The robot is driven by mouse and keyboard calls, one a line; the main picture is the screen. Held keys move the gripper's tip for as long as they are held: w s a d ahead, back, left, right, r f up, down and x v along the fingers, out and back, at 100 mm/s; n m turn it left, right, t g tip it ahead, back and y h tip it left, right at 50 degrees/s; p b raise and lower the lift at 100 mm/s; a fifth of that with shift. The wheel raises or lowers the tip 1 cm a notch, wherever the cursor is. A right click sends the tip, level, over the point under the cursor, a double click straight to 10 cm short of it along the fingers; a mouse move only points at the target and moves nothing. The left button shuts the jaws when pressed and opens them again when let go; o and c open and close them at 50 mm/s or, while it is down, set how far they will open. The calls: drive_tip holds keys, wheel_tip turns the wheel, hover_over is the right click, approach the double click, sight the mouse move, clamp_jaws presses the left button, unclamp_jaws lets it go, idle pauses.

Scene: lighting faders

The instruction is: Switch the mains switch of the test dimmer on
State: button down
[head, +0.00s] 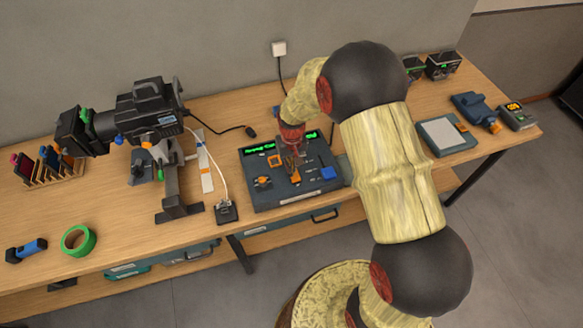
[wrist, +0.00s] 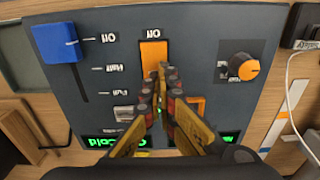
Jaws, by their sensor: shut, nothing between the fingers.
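The test dimmer (head: 253,196) is a dark panel box on the bench, with green displays along its far edge. In the wrist view its panel (wrist: 205,30) appears upside down. An orange rocker (wrist: 153,52) sits mid-panel beside a short label; I cannot tell surely which way it is tipped. My gripper (wrist: 163,70) is shut and empty, its fingertips over or against the rocker's lower right edge; contact is unclear. In the head view my gripper (head: 291,153) is above the panel. Its fingers partly hide a second, orange-framed control (wrist: 195,103).
A blue fader (wrist: 60,43) and an orange-tipped knob (wrist: 245,66) flank the rocker. A stage lamp (head: 150,105) on a stand is left of the dimmer. A green tape roll (head: 78,240) and a grey-topped device (head: 444,135) lie on the bench (head: 125,240).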

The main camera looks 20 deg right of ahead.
drive_tip(key=shift+s+d+f, duration=0.1)
drive_tip(key=shift+s+f, duration=0.4)
drive_tip(key=shift+f, duration=0.05)
drive_tip(key=shift+s+p, duration=0.3)
drive_tip(key=shift+s, duration=0.2)
drive_tip(key=shift+r, duration=0.15)
wheel_tip(320, 180, up, 15)
drive_tip(key=p, duration=0.2)
drive_tip(key=shift+w+p, duration=0.3)
drive_tip(key=shift+w, duration=0.1)
